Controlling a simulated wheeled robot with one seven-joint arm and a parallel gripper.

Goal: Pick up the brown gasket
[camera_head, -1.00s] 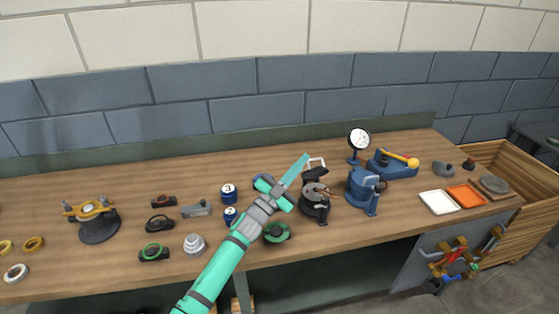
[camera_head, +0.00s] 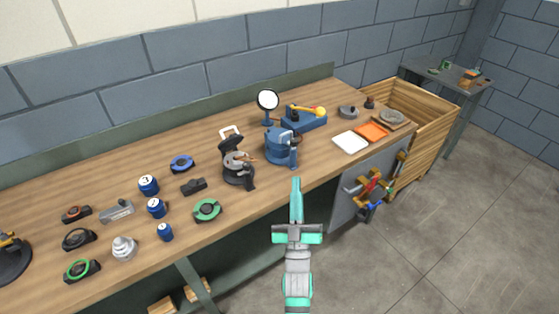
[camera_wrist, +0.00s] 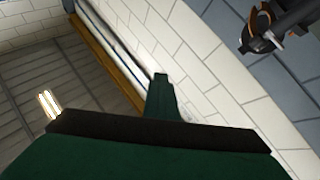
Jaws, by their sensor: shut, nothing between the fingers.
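I cannot surely pick out a brown gasket. A grey-brown ring (camera_head: 393,117) lies on a wooden board at the bench's far right end. A dark part with a reddish-brown ring (camera_head: 76,214) lies at the left of the bench. My teal gripper (camera_head: 296,184) is shut and empty, in front of the bench's front edge and apart from both. In the wrist view its narrow finger end (camera_wrist: 161,85) points at pale wall, with no gasket at it.
A black stand (camera_head: 237,168) and a blue vise-like device (camera_head: 280,146) stand on the wooden bench (camera_head: 110,180), near my gripper. A white tray (camera_head: 350,142) and an orange tray (camera_head: 371,131) lie right of them. A wooden crate (camera_head: 425,125) is beyond. Floor at right is clear.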

